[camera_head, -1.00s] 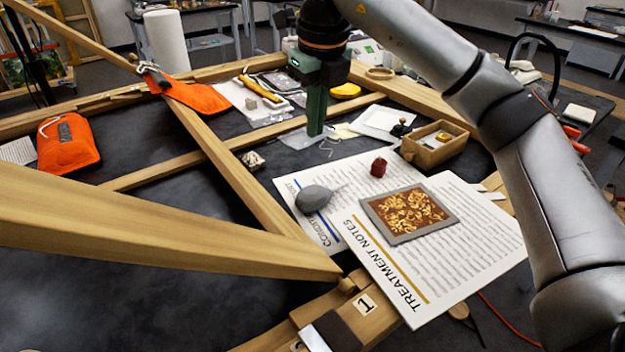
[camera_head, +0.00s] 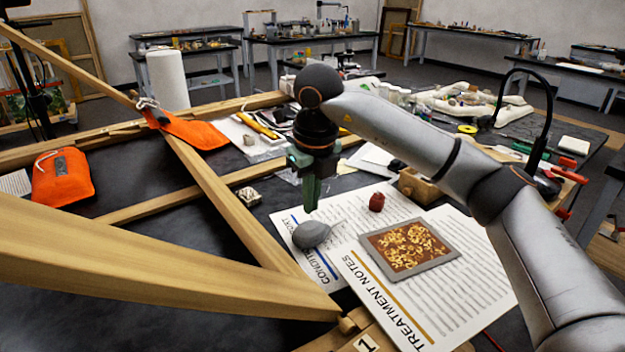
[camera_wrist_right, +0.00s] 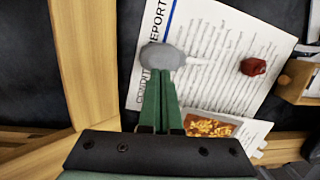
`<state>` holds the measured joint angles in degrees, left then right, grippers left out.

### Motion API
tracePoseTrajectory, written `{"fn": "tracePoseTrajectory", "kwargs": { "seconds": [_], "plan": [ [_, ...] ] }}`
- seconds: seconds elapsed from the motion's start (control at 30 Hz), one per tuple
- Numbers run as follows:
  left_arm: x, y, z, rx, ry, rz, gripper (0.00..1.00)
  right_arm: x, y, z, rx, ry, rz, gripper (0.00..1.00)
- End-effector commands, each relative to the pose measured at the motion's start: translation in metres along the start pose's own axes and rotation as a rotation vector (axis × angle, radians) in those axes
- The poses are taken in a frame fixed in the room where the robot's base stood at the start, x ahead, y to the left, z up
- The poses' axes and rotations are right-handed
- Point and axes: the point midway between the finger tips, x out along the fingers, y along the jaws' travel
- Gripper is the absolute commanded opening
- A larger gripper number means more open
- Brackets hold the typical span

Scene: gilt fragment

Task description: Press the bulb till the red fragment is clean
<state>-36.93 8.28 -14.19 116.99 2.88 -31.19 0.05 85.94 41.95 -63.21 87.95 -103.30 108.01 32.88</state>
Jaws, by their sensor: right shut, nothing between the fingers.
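The grey bulb (camera_head: 311,235) lies on the printed sheets, its pale nozzle pointing right; it also shows in the right wrist view (camera_wrist_right: 163,54). A flat reddish-brown piece with gold flakes (camera_head: 410,247) lies in a grey border to the right of the bulb; part of it shows in the wrist view (camera_wrist_right: 208,128). A small dark red lump (camera_head: 377,201) sits behind it, also in the wrist view (camera_wrist_right: 253,66). My right gripper (camera_head: 311,209) points down, fingers together and empty, just above the bulb; contact is unclear. In the wrist view its tips (camera_wrist_right: 161,72) overlap the bulb's edge.
Wooden frame bars (camera_head: 228,215) cross the table to the left of the bulb. A small wooden box (camera_head: 418,187) stands behind the piece, partly hidden by my right arm. Orange pouches (camera_head: 62,177) lie at left. A black lamp (camera_head: 545,110) stands at right.

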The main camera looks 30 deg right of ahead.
Motion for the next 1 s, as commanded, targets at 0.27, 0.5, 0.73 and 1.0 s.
{"fn": "tracePoseTrajectory", "kwargs": {
  "seconds": [0.27, 0.5, 0.73, 1.0],
  "plan": [
    [0.002, -0.002, 0.004, 0.001, -0.004, -0.002, 0.71, 0.035, 0.000, 0.000, -0.001, 0.000, 0.000, 0.00],
    [0.002, -0.002, 0.004, 0.001, -0.004, -0.003, 0.71, 0.039, 0.000, 0.000, -0.001, 0.000, 0.000, 0.00],
    [0.003, -0.002, 0.005, 0.001, -0.004, -0.004, 0.71, 0.042, 0.000, -0.001, 0.000, 0.001, 0.000, 0.00],
    [0.007, -0.004, 0.009, 0.002, -0.004, -0.005, 0.71, 0.060, 0.001, -0.003, 0.001, 0.000, -0.001, 0.00]
  ]
}}
